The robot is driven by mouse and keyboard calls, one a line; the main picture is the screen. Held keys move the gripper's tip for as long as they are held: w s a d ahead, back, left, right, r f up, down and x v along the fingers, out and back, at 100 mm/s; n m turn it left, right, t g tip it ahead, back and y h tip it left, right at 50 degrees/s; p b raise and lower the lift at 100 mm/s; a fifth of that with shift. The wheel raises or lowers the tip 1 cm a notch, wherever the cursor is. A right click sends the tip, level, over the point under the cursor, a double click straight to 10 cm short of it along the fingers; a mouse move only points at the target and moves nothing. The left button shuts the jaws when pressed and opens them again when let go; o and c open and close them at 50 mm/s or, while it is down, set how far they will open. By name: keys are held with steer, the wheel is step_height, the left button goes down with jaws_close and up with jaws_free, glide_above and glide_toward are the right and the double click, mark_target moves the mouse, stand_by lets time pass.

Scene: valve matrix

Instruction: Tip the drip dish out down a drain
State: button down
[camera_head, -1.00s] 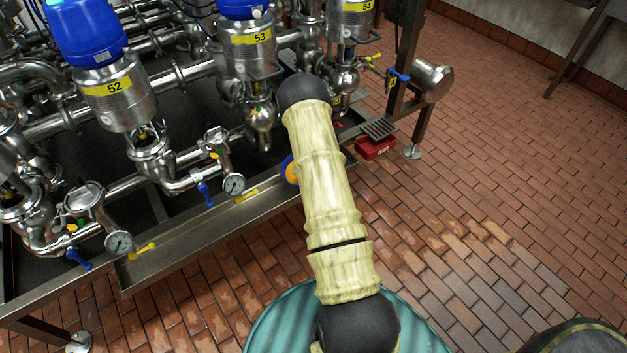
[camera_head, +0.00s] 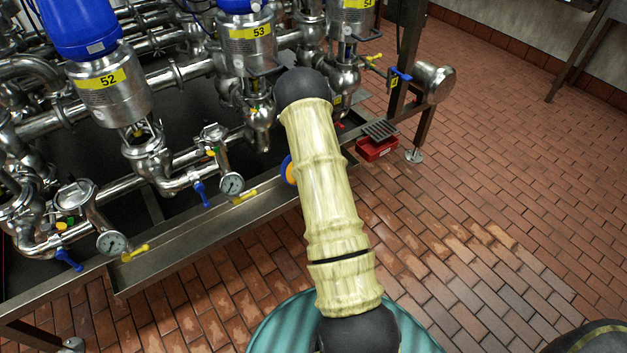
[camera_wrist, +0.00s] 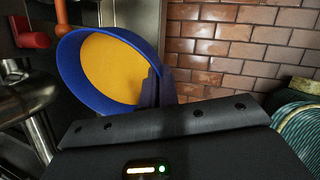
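The drip dish (camera_wrist: 113,68) is round, with a blue rim and wall and an orange-yellow inside, and shows in the wrist view just beyond my gripper (camera_wrist: 158,88). Its open side faces the wrist camera. The dark fingers meet its right edge and appear closed on it. I cannot tell whether the orange is liquid or the dish's floor. In the head view only a sliver of the dish (camera_head: 287,169) shows left of my arm, which hides the gripper. No floor drain is clearly visible.
A steel valve skid fills the left, with a trough (camera_head: 190,243) along its front. A red box (camera_head: 377,148) with a dark slotted grate (camera_head: 381,130) sits by the skid's right leg. Brick floor (camera_head: 500,200) to the right is open.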

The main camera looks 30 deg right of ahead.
steer(key=shift+a+r+t+h+b, duration=0.3)
steer(key=shift+h+b, duration=0.7)
steer(key=shift+b, duration=1.15)
steer(key=shift+s+a+r+h+b, duration=0.1)
steer(key=shift+a+r+h+b, duration=0.1)
steer(key=shift+h+b, duration=0.4)
steer(key=shift+s+a+r+n+t+h+b, duration=0.15)
steer(key=shift+a+n+t+h+b, duration=0.1)
steer(key=shift+h+b, duration=0.35)
steer(key=shift+w+a+r+n+t+h+b, duration=0.15)
steer(key=shift+t+h+b, duration=0.1)
steer(key=shift+h+b, duration=0.35)
steer(key=shift+s, duration=0.1)
steer(key=shift+s+a+f+n+t+h+b, duration=0.15)
steer(key=shift+a+t+h+b, duration=0.3)
steer(key=shift+h+b, duration=0.95)
steer(key=shift+s+a+r+n+t+h+b, duration=0.2)
steer(key=shift+a+h+b, duration=0.5)
steer(key=shift+b, duration=1.3)
steer(key=shift+h, duration=0.3)
